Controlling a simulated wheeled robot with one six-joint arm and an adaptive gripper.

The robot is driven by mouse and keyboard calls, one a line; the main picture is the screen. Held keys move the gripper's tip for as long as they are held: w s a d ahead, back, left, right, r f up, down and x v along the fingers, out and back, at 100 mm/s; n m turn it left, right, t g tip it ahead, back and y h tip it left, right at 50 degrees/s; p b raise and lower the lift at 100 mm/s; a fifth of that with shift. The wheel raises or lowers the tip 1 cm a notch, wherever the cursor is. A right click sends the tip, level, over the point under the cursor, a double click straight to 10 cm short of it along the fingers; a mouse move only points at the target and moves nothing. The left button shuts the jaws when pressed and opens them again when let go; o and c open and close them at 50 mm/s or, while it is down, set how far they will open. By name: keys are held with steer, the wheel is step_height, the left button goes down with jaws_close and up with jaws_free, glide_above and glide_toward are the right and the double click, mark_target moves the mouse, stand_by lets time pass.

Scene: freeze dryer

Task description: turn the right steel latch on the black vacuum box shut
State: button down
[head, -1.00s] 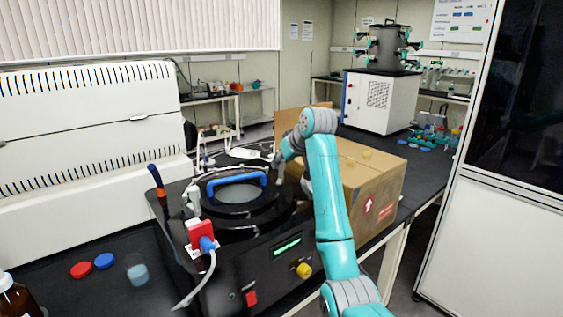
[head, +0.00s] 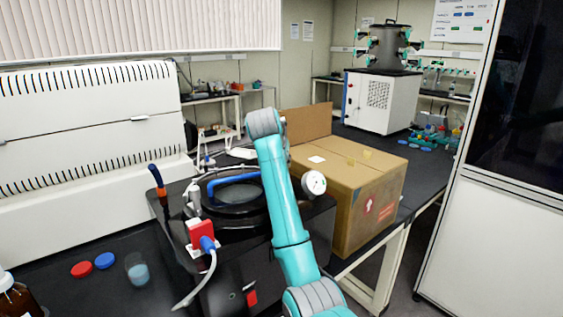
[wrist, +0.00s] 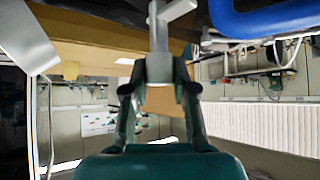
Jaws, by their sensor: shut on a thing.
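The black vacuum box (head: 262,268) stands on the bench, its round lid topped by a blue handle (head: 236,187). A steel latch (head: 193,198) sits at the lid's left side. In the wrist view, my gripper (wrist: 160,80) is closed around the lower end of the right steel latch (wrist: 159,48), whose pale metal arm reaches to the upper right. The blue handle (wrist: 265,20) shows there just right of the latch.
A cardboard box (head: 362,190) stands close on the right, behind a round white gauge (head: 313,183). A red plug (head: 202,235) with a white cable is at the left front.

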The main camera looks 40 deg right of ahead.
steer(key=shift+m+g, duration=0.3)
steer(key=shift+m, duration=0.2)
steer(key=c, duration=0.9)
jaws_free()
steer(key=v, duration=1.2)
steer(key=shift+a+f, duration=0.15)
